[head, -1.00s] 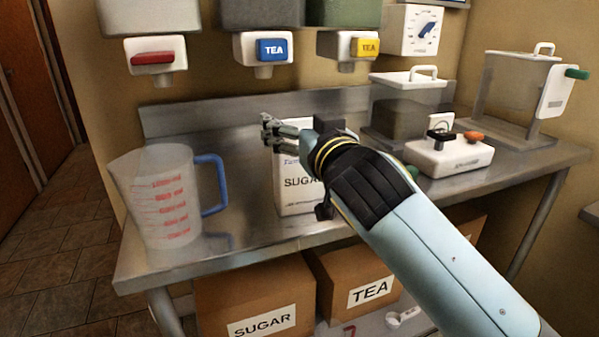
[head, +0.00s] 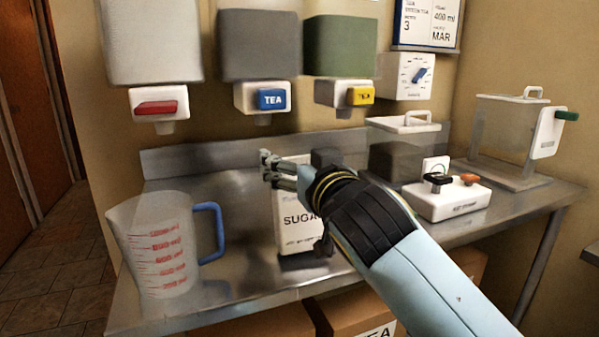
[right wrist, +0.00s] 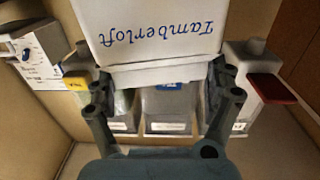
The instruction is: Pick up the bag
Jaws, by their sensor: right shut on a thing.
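The bag is a white sugar bag (head: 293,222), upright at the middle of the steel counter, partly hidden behind my right arm. In the right wrist view the bag (right wrist: 152,32) shows upside down with blue "Tamberloft" lettering, between the two fingers. My right gripper (head: 270,169) is at the bag's upper part and shut on it; it also shows in the right wrist view (right wrist: 161,80). I cannot tell whether the bag's base is clear of the counter. My left gripper is not in view.
A clear measuring jug (head: 150,240) with a blue handle stands left of the bag. Dispensers with red, blue (head: 270,99) and yellow taps hang above. A white device (head: 450,201) and lidded containers stand to the right. Cardboard boxes (head: 350,310) sit below the counter.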

